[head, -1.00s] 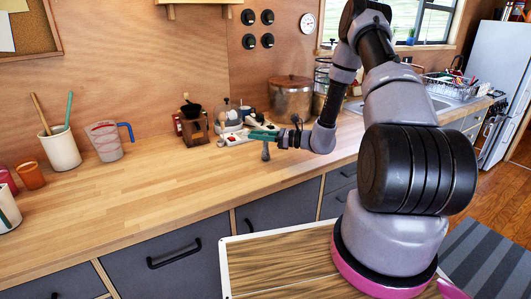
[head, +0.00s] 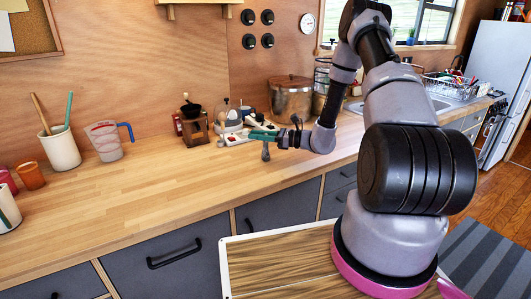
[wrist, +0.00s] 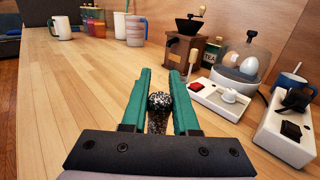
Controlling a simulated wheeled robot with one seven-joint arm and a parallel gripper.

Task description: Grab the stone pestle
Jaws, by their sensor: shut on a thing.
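The stone pestle (wrist: 159,103) is dark and speckled with a rounded end. In the wrist view it sits between the two green fingers of my gripper (wrist: 160,100), which are shut on it. In the head view the pestle (head: 265,153) hangs down, grey and small, from my green gripper (head: 263,137) above the wooden counter (head: 170,190). Its upper part is hidden by the fingers in the head view.
A coffee grinder (wrist: 188,42), an egg cooker (wrist: 242,62) and white switch boxes (wrist: 219,99) stand just beyond my gripper. A large pot (head: 291,98) is at the back. A utensil crock (head: 60,148) and measuring jug (head: 105,141) stand left. The counter's middle is clear.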

